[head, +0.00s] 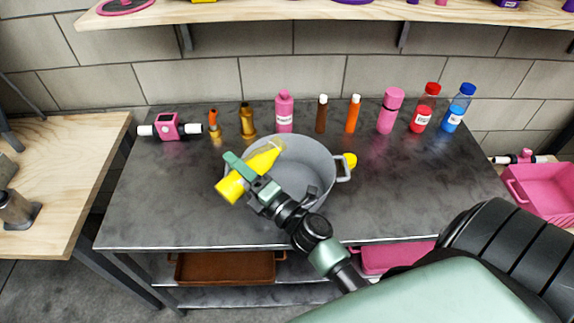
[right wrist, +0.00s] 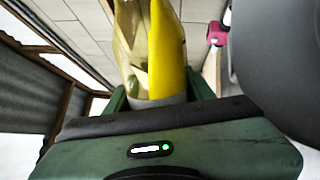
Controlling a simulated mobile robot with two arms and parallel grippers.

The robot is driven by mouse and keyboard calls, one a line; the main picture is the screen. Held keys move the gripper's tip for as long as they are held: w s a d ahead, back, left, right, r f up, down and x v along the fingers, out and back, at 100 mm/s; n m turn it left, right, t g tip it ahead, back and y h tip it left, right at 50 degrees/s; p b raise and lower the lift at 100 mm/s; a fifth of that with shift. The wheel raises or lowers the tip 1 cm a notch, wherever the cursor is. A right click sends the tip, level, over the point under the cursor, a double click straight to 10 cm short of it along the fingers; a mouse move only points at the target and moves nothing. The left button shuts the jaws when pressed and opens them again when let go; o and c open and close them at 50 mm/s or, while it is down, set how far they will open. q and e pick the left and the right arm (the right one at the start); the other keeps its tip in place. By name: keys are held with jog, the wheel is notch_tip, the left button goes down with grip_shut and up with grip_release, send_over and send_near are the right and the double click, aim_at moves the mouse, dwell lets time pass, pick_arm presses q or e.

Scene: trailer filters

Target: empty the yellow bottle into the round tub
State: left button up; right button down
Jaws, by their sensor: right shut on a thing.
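The yellow bottle (head: 232,188) is shut in my right gripper (head: 247,174), tilted far over above the left part of the round tub. Its clear, narrower end points to the upper right, over the tub's back rim; its solid yellow end sticks out past the left rim. In the right wrist view the bottle (right wrist: 168,50) sits between the green fingers, yellow along one side and clear along the other. The grey round tub (head: 318,160) stands on the dark metal table. Its visible inside looks grey; part is hidden by my arm. My left gripper is out of view.
A yellow cap (head: 350,160) lies by the tub's right handle. Several bottles, including a pink one (head: 285,112) and a blue one (head: 457,108), stand in a row behind. A pink device (head: 168,127) stands at the back left. The table's front left is clear.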

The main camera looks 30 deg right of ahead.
jog(key=shift+w+d+r+m+h+p, duration=0.15)
jog(key=shift+m+p, duration=0.25)
jog(key=shift+m, duration=0.35)
jog(key=shift+s+d+r+m+h+p, duration=0.1)
jog(key=shift+d+m+h+p, duration=0.1)
jog(key=shift+m+p, duration=0.35)
jog(key=shift+w+d+r+m+h+p, duration=0.15)
jog(key=shift+m+p, duration=0.1)
jog(key=shift+m, duration=0.65)
dwell(3.3)
jog(key=shift+w+d+m+h+p, duration=0.1)
jog(key=shift+d+m+h+p, duration=0.2)
jog(key=shift+m+p, duration=0.45)
jog(key=shift+d+m+h+p, duration=0.2)
jog(key=shift+d+m+p, duration=0.2)
jog(key=shift+m, duration=0.65)
dwell(0.7)
